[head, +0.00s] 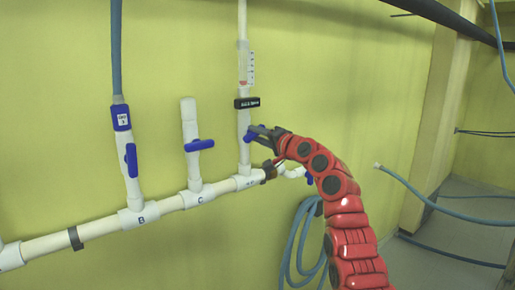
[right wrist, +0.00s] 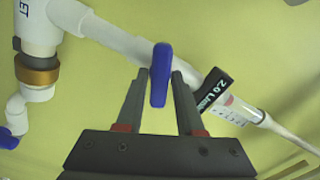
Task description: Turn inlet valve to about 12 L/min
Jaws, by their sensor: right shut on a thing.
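The inlet valve's blue handle (head: 252,134) sits on the white vertical pipe below a clear flow meter (head: 246,68). My right gripper (head: 260,131) reaches it from the right. In the right wrist view the handle (right wrist: 161,75) stands between the two fingertips (right wrist: 160,80), and the gripper is shut on it. The flow meter has a scale with red marks, too small to read. A black label (head: 247,103) with white text is on the pipe between meter and valve; it also shows in the right wrist view (right wrist: 214,88). My left gripper is not in view.
Two other blue-handled valves (head: 131,160) (head: 199,145) stand to the left on the white horizontal pipe (head: 100,226). A brass-coloured fitting (head: 269,171) is just below my gripper. Blue hoses (head: 302,240) hang below it, and another (head: 435,205) runs at right.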

